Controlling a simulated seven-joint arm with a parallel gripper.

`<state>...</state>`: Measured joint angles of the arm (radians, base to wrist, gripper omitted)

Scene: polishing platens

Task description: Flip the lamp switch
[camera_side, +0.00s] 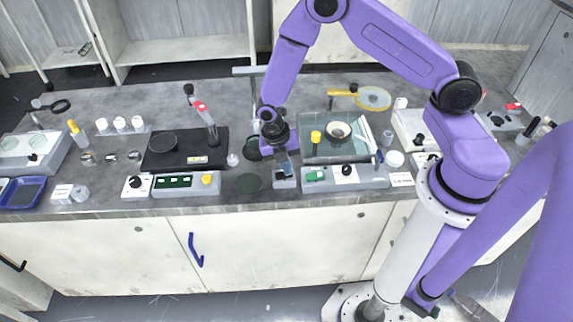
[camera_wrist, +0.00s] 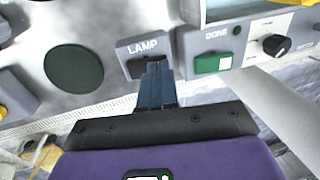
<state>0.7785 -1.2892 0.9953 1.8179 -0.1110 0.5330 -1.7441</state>
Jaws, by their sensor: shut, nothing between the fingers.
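The lamp switch (camera_wrist: 136,67) is a dark rocker in a small grey box labelled LAMP (camera_wrist: 142,47), in the wrist view. In the side view the lamp box (camera_side: 284,182) sits near the bench's front edge, partly under my gripper. My gripper (camera_wrist: 154,66) is shut and empty. Its fingertips are at the switch and cover its right part; I cannot tell whether they touch it. In the side view my gripper (camera_side: 290,172) points down just above the lamp box.
A grey panel with a green DONE button (camera_wrist: 212,63) and a black knob (camera_wrist: 275,45) lies just right of the lamp box. A dark round pad (camera_wrist: 73,68) lies to its left. A panel with an orange button (camera_side: 208,179) stands further left.

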